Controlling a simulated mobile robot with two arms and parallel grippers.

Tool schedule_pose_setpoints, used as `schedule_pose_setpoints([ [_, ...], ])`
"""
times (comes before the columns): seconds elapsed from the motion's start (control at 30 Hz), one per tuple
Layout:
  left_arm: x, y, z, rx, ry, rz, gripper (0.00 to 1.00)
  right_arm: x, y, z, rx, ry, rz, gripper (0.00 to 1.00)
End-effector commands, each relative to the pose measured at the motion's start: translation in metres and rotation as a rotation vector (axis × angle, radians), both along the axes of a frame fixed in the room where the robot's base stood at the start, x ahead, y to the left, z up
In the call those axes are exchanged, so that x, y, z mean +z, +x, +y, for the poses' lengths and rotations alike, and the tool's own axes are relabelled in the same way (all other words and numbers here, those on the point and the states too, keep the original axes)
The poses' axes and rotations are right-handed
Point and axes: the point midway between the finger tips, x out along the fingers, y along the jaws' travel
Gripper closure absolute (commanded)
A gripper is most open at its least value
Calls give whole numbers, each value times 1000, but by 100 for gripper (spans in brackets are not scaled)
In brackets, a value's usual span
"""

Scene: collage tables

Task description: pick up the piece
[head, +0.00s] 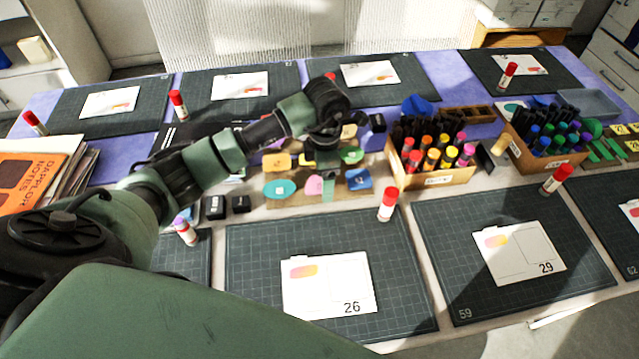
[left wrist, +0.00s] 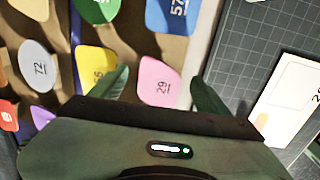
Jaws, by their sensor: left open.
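Several numbered, coloured pieces lie on a brown board in the middle of the table. A pink piece marked 29 (left wrist: 158,82) lies between my left gripper's (left wrist: 160,80) two green fingers in the left wrist view. The pink piece also shows in the head view (head: 308,187), just left of my left gripper (head: 328,178). The gripper is open and points down over the board; I cannot tell its exact height. Beside the pink piece are a yellow piece (left wrist: 97,66) and a blue piece marked 57 (left wrist: 172,12). My right gripper is not in view.
A wooden box of markers (head: 432,177) stands close right of the board, and another marker box (head: 545,155) is farther right. A glue stick (head: 387,205) stands near the front. Dark cutting mats with white cards, such as card 26 (head: 329,285), surround the middle.

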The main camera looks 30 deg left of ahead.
Motion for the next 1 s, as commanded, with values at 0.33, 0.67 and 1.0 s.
schedule_pose_setpoints([
  [0.33, 0, 0, 0, 0, 0, 0, 60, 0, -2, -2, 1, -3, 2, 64],
  [0.67, 0, 0, 0, 0, -1, 1, 65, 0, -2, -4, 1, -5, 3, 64],
  [1.0, 28, 1, 0, -1, -1, -4, 65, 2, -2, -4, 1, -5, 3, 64],
])
